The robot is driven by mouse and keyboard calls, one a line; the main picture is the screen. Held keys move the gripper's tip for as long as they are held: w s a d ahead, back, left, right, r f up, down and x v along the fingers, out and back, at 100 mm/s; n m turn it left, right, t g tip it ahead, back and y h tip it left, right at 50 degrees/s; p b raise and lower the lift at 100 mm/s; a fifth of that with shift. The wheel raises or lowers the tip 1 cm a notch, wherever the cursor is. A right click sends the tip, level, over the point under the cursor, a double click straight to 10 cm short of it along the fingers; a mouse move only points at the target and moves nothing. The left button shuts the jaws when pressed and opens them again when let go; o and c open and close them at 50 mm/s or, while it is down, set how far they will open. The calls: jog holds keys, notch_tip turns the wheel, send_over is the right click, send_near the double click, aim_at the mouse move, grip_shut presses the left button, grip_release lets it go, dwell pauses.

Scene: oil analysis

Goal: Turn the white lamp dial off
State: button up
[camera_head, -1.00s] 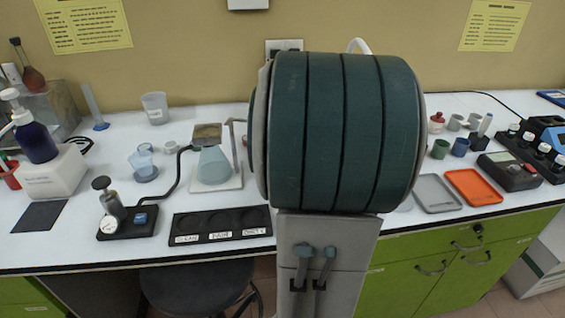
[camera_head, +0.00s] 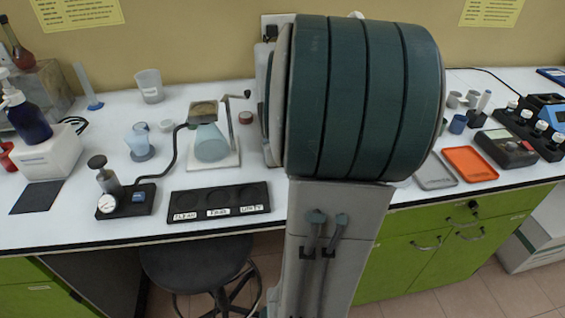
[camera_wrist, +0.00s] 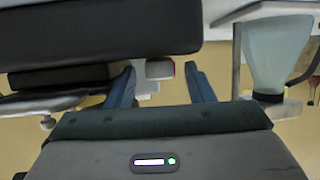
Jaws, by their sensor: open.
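My gripper (camera_wrist: 161,88) is open in the wrist view, its two blue-grey fingers apart with nothing held. I cannot tell whether a finger touches the block. In the head view my green arm link hides the gripper and the area behind it, and no lamp dial can be made out.
A glass flask (camera_head: 211,142) on a white stand is left of my arm; it shows upside down at the wrist view's right (camera_wrist: 275,50). A small red-brown jar (camera_head: 246,117) is beside it. A black labelled tray (camera_head: 220,202) lies in front. Orange tray (camera_head: 470,163) is right.

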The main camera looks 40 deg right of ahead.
jog(key=shift+w+f+m+h, duration=0.1)
jog(key=shift+m+h, duration=0.3)
jog(key=shift+h, duration=0.1)
jog(key=shift+a+m+g+h+b, duration=0.1)
jog(key=shift+m+g+h+b, duration=0.2)
jog(key=shift+g, duration=0.1)
jog(key=shift+w+a+r+m+g+h+p, duration=0.1)
jog(key=shift+r+m+g+h+p, duration=0.3)
jog(key=shift+m+h, duration=0.3)
jog(key=shift+r+m+g+h+p, duration=0.1)
jog(key=shift+m+g+h+p, duration=0.05)
jog(key=shift+m+g+h, duration=0.45)
jog(key=shift+m+h+p, duration=0.3)
jog(key=shift+m+p, duration=0.1)
jog(key=shift+p, duration=0.15)
jog(key=m+g+p, duration=0.1)
jog(key=p, duration=0.1)
jog(key=shift+w+a+h+p, duration=0.15)
jog(key=shift+h+p, duration=0.2)
jog(key=shift+h, duration=0.05)
jog(key=m+g+p, duration=0.1)
jog(key=p, duration=0.2)
jog(key=shift+w+r+h, duration=0.15)
jog(key=shift+h, duration=0.15)
jog(key=m+g+p, duration=0.1)
jog(key=p, duration=0.2)
jog(key=shift+h, duration=0.3)
